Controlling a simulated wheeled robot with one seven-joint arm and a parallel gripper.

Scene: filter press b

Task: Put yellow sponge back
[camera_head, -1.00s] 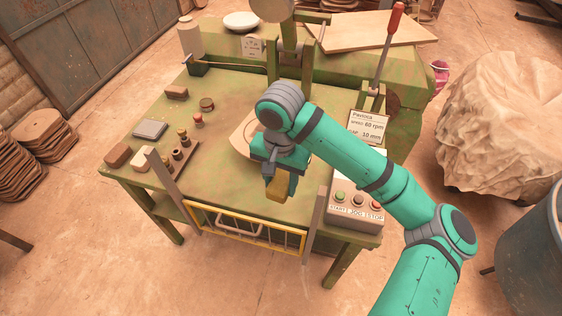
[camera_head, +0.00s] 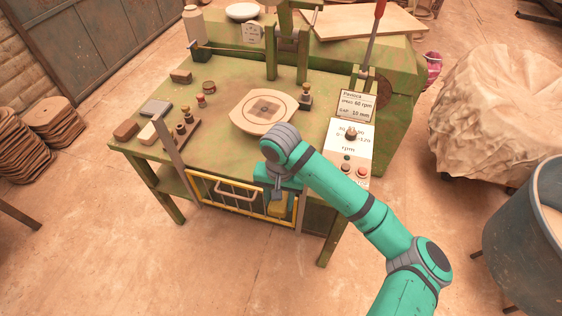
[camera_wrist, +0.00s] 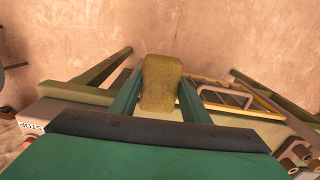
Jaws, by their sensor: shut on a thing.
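The yellow sponge (camera_head: 279,209) is a dull yellow block in my gripper (camera_head: 280,202), at the table's front edge and in front of the yellow-framed guard. In the wrist view the sponge (camera_wrist: 161,82) sits between the two green fingers of my gripper (camera_wrist: 160,92), which are shut on it. Its far end sticks out beyond the fingers, with the floor behind it. My wrist partly covers the sponge in the head view.
The green table (camera_head: 225,155) carries a pale disc (camera_head: 263,111) in the middle and several small blocks at left. A button box (camera_head: 347,155) stands at front right. The yellow-framed guard (camera_head: 222,196) spans the front edge. Floor is free in front.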

